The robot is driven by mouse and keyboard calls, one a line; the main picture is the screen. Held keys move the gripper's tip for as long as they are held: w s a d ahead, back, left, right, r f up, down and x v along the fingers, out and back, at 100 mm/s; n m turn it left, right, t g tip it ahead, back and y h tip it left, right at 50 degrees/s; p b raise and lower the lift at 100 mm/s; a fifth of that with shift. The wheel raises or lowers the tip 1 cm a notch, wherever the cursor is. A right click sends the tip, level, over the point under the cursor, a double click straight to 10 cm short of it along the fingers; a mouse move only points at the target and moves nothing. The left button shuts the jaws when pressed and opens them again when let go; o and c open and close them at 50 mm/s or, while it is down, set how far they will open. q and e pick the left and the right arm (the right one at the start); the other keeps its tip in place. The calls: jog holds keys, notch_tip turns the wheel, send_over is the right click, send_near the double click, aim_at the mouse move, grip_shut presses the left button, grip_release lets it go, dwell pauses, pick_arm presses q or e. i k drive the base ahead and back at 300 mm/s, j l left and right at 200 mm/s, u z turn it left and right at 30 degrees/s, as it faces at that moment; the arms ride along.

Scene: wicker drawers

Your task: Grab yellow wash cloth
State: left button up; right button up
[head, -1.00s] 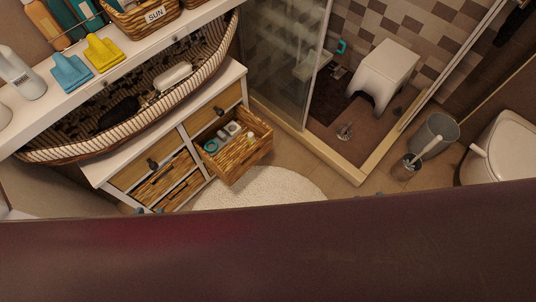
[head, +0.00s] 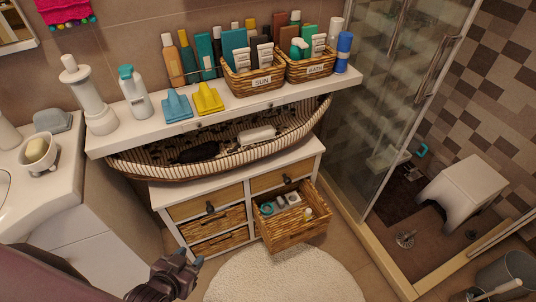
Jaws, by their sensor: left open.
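The yellow wash cloth (head: 208,99) hangs folded over the front edge of the white shelf (head: 235,108), right beside a blue cloth (head: 177,106). My left gripper (head: 189,258) is at the lower left of the head view, in front of the wicker drawers and well below the shelf. It is open, with nothing seen between its fingers, and is far from the yellow cloth. My right gripper is not in view.
Bottles and two wicker baskets (head: 253,82) stand on the shelf around the cloths. A striped boat-shaped basket (head: 280,138) is below it. An open wicker drawer (head: 293,233) juts out above a round white rug (head: 285,278). A sink counter (head: 60,165) is at left.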

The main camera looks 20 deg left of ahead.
aim_at(207, 100)
jog(key=u, duration=0.55)
jog(key=j+u, duration=0.1)
jog(key=u, duration=0.3)
jog(key=i+u, duration=0.15)
jog(key=u, duration=0.3)
jog(key=i+u, duration=0.1)
jog(key=u, duration=0.3)
jog(key=i, duration=0.15)
